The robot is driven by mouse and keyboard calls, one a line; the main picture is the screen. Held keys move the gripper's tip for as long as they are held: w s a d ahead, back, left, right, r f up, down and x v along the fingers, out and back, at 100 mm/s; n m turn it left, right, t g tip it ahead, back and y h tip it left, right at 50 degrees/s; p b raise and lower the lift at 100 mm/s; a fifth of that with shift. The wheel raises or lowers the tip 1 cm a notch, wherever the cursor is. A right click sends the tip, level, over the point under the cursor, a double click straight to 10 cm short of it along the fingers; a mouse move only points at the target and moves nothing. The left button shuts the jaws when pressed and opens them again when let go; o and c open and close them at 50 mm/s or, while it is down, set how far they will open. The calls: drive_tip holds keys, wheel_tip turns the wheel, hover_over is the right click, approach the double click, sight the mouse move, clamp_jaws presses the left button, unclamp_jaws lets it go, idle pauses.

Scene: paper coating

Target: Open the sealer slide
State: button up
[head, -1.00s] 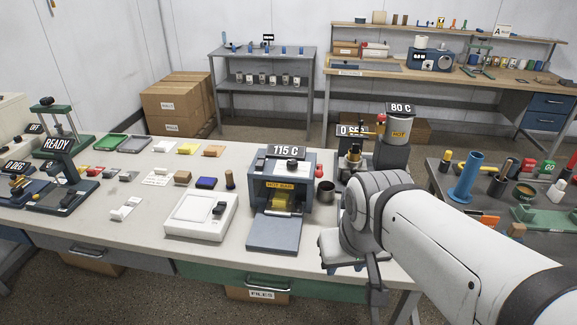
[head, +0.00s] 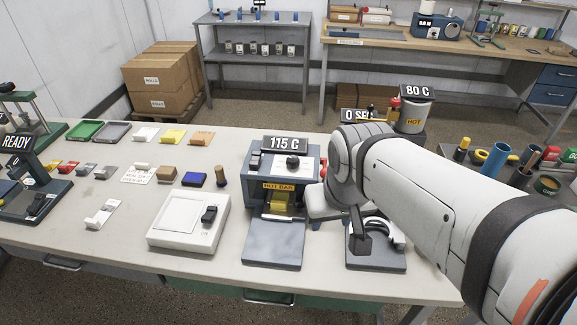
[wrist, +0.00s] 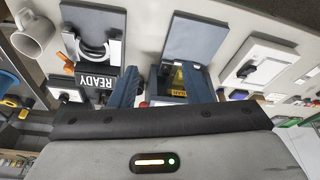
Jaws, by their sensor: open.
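The sealer (head: 258,190) is a dark blue box with a "115 C" display on top and a "HOT BAR" label over its front opening. A yellow piece shows in that opening. A flat grey plate (head: 273,242) juts from its front onto the table; it also shows in the wrist view (wrist: 193,40). A black knob (head: 293,161) stands on the white top panel. My gripper (head: 330,217) is at the sealer's right front corner, mostly hidden by my arm.
A dark stand with a white ring (head: 377,247) sits close to the right of the plate; its sign reads "READY" in the wrist view. A white box with a black latch (head: 188,222) is to the left. A hot pot (head: 415,117) stands behind my arm.

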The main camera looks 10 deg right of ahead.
drive_tip(key=m+t+b, duration=0.1)
drive_tip(key=b, duration=1)
approach(301, 207)
drive_tip(key=f, duration=0.1)
drive_tip(key=shift+h, duration=0.3)
drive_tip(key=x, duration=0.6)
drive_tip(key=shift+w+a, duration=0.25)
drive_tip(key=shift+w, duration=0.05)
drive_tip(key=shift+w+f, duration=0.25)
drive_tip(key=shift+f, duration=0.4)
drive_tip(key=shift+c, duration=0.3)
clamp_jaws()
